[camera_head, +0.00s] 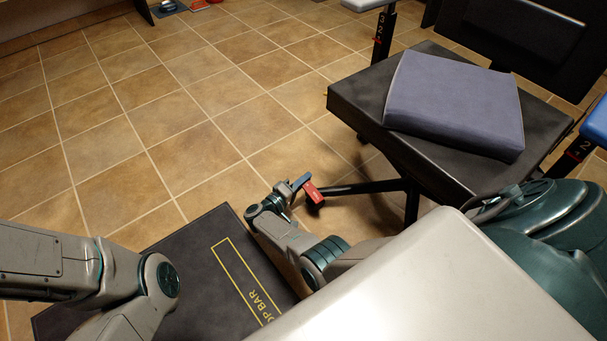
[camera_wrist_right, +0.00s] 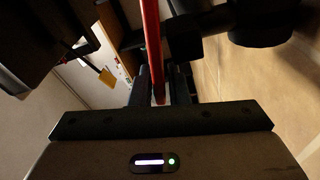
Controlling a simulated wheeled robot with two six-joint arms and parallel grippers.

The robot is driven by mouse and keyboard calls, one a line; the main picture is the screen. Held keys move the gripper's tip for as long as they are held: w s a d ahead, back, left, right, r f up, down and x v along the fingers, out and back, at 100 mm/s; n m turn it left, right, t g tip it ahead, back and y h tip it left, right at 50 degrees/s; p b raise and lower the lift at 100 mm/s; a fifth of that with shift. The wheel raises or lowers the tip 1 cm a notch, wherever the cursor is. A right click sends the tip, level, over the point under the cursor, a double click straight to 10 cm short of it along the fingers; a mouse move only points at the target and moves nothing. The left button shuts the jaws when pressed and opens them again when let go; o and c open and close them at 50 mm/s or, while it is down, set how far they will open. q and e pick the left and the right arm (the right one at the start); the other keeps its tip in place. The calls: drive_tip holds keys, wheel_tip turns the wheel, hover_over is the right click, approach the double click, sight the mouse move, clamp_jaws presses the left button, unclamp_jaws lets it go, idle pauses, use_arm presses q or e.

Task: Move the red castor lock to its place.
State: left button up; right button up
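The red castor lock (camera_head: 314,192) is a small red piece low by the chair's base, at the end of a dark base leg. My right gripper (camera_head: 295,187) is right at it, reaching down over the floor. In the right wrist view a long red bar (camera_wrist_right: 151,45) runs down between the two dark fingertips (camera_wrist_right: 160,88). Whether both fingers press on it cannot be told. My left arm comes in at the lower left of the head view, but its gripper is out of view.
The chair's dark seat (camera_head: 350,105) carries a blue-grey cushion (camera_head: 452,100) above and right of the gripper. Posts with numbers and red marks (camera_head: 376,40) stand beside it. A dark floor plate (camera_head: 190,243) with a yellow outline lies below. Tiled floor (camera_head: 180,100) at left is mostly clear.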

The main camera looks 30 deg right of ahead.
clamp_jaws()
drive_tip(key=shift+n+p, duration=0.45)
drive_tip(key=shift+n, duration=0.05)
drive_tip(key=shift+f+n, duration=0.2)
drive_tip(key=shift+n, duration=0.3)
drive_tip(key=shift+f+n+p, duration=0.35)
drive_tip(key=shift+n, duration=0.55)
drive_tip(key=shift+f+n+y, duration=0.3)
drive_tip(key=shift+n, duration=0.3)
drive_tip(key=shift+o, duration=2.2)
unclamp_jaws()
